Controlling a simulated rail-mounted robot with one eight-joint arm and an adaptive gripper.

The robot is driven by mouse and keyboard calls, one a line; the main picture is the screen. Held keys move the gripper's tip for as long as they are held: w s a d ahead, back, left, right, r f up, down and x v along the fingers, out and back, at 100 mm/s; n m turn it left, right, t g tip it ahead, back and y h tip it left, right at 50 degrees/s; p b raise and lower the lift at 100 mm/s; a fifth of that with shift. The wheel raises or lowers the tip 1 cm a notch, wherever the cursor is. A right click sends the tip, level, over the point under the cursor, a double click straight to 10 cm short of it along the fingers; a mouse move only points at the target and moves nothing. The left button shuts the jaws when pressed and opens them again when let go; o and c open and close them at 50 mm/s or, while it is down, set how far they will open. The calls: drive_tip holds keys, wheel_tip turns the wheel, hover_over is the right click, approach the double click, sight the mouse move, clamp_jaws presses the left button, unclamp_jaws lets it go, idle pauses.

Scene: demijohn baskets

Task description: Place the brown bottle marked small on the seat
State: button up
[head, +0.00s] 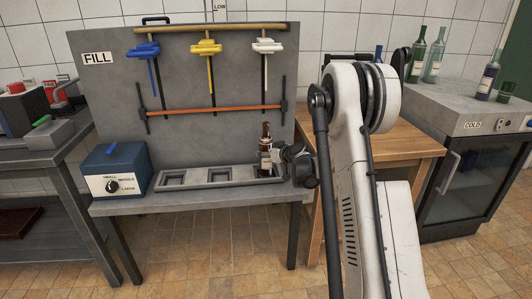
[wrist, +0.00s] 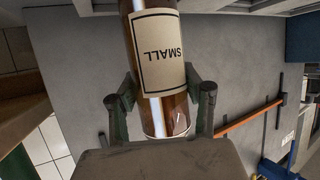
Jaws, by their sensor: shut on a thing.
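My gripper (head: 277,157) is shut on the brown bottle (head: 265,132), with one finger on each side of it. The bottle is upright, its neck showing above my gripper. In the wrist view the bottle (wrist: 178,110) carries a cream label reading SMALL, upside down in that picture, between the fingertips of my gripper (wrist: 160,92). A grey tray (head: 225,183) with square recessed seats lies along the bench under the FILL sign. The bottle is at the tray's right-hand end, over or in the seat there. I cannot tell whether its base touches; its foot is partly hidden.
A blue box with a dial (head: 117,172) stands left of the tray. Blue, yellow and white taps (head: 205,47) hang above, with an orange bar (head: 215,111) below them. A wooden table (head: 405,145) and a COLD cabinet (head: 470,130) with bottles stand to the right.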

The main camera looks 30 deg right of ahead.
drive_tip(key=shift+f+b, duration=0.4)
drive_tip(key=shift+f, duration=0.3)
idle(0.5)
drive_tip(key=o, duration=1.5)
drive_tip(key=shift+s, duration=0.1)
drive_tip(key=v, duration=1.2)
drive_tip(key=shift+f, duration=0.1)
